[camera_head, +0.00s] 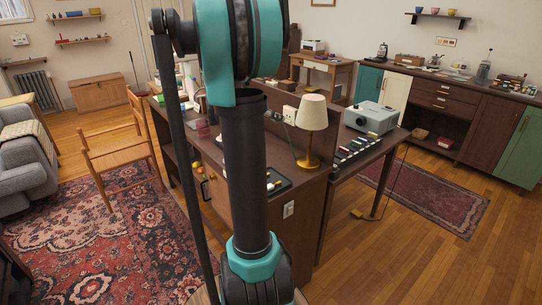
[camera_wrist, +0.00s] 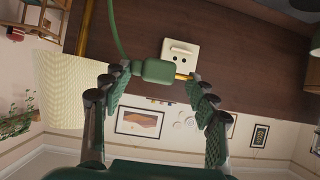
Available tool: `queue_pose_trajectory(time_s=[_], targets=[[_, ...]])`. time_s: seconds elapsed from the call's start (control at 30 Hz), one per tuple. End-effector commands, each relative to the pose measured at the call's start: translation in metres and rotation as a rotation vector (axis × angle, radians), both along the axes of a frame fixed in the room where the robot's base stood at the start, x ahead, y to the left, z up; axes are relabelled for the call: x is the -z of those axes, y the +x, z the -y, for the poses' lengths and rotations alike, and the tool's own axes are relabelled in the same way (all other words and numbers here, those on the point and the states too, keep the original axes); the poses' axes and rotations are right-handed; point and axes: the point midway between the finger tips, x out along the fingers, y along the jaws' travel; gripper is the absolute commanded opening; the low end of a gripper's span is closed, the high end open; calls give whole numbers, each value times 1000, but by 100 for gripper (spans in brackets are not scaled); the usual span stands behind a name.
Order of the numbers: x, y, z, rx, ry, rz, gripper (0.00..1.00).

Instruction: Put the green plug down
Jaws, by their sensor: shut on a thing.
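The green plug (camera_wrist: 154,71) is between the fingers of my gripper (camera_wrist: 157,75) in the wrist view. My gripper is shut on it. A brass-coloured prong end shows at the plug's right side, by the right finger. A green cord (camera_wrist: 118,30) runs from the plug toward the top left. A cream socket plate (camera_wrist: 181,52) on dark wood is just beyond the plug; whether they touch, I cannot tell. In the head view my own arm covers the middle, and I cannot make out the plug clearly.
A lamp (camera_head: 311,115) with a cream shade and brass base stands on the dark wooden desk (camera_head: 300,192). A grey projector-like device (camera_head: 371,118) is to its right. A socket (camera_head: 289,209) is on the desk's side. A wooden chair (camera_head: 118,150) is left; wooden floor lies open at right.

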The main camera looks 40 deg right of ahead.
Motion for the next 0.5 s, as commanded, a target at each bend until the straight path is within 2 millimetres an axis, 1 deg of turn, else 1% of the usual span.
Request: queue_pose_trajectory(time_s=[0.03, 0.1, 0.4, 0.5], targets=[[13, 0, 0, 0, 0, 0, 26], [30, 0, 0, 0, 0, 0, 26], [101, 1, 0, -1, 0, 0, 26], [120, 1, 0, -1, 0, 0, 26]])
